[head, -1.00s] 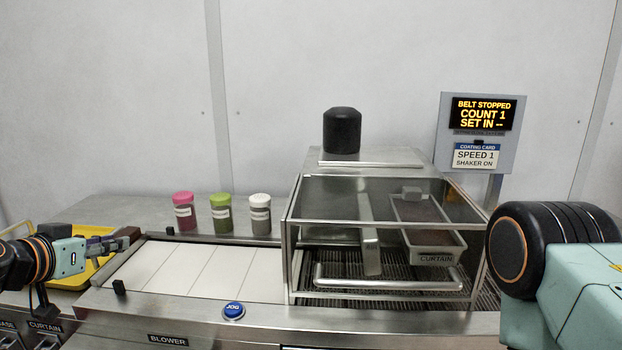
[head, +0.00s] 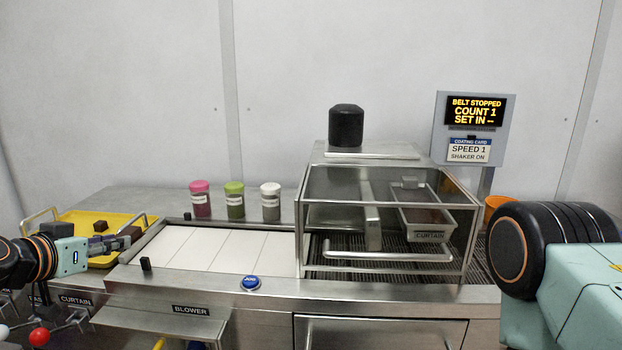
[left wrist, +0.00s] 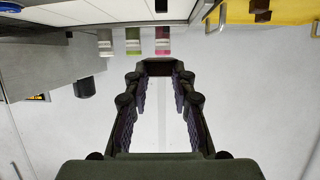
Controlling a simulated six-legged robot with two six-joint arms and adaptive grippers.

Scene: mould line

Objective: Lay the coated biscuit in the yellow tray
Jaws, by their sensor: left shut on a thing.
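The yellow tray (head: 72,222) lies at the left end of the line, with its metal handles showing. A dark brown block (head: 100,226) sits in it; the wrist view also shows this block (left wrist: 262,10) upside down at the top right. My left gripper (head: 124,241) is shut on a dark block, seemingly the coated biscuit (head: 132,232), just in front of the tray's right side. In the left wrist view, a dark piece (left wrist: 160,67) spans the fingertips. My right gripper is out of view; only my right arm shows.
Pink, green and white-lidded jars (head: 201,199) stand behind the white belt (head: 225,247). A blue JOG button (head: 251,283) is on the front edge. A glazed coating hood (head: 388,185) stands right. The sign (head: 475,111) reads BELT STOPPED, COUNT 1. Levers (head: 40,336) stand low left.

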